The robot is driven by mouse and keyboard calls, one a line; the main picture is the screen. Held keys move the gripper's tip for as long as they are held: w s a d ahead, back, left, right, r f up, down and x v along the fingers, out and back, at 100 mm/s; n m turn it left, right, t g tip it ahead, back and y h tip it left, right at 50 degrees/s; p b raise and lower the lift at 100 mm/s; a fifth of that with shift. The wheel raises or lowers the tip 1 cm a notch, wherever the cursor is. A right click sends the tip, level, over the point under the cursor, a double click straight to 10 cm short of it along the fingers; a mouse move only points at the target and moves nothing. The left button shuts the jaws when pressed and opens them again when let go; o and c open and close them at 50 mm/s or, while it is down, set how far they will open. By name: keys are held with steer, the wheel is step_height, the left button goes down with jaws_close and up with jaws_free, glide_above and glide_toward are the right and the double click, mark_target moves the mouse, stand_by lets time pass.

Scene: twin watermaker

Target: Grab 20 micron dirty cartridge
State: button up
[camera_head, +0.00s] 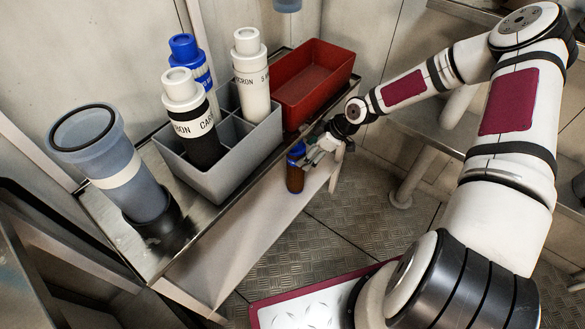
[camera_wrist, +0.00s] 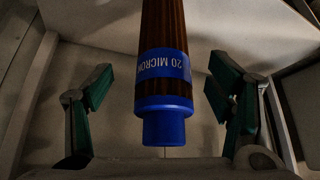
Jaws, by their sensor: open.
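The dirty 20 micron cartridge (camera_head: 295,178) has a brown body and a blue cap. It is upright at the front side of the bench in the head view; what supports it is not clear. In the wrist view the cartridge (camera_wrist: 164,75) shows its blue "20 MICRON" label and blue end cap, pointing toward my palm. My gripper (camera_head: 312,152) is at the cartridge's top end, from the right. In the wrist view my gripper (camera_wrist: 162,95) is open, with one green-padded finger on each side of the cartridge and visible gaps on both sides.
On the metal bench (camera_head: 105,228) stand a grey divided crate (camera_head: 225,180) with white, black and blue-capped cartridges, a red bin (camera_head: 318,80), and a translucent blue housing (camera_head: 95,150). The patterned floor (camera_head: 370,215) right of the bench is clear.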

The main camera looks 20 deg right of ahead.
steer(key=b+x, duration=0.2)
steer(key=x, duration=0.3)
steer(key=shift+a+f+b, duration=0.15)
steer(key=shift+a+b, duration=0.15)
steer(key=shift+b, duration=0.1)
steer(key=shift+c, duration=0.3)
steer(key=c, duration=1.4)
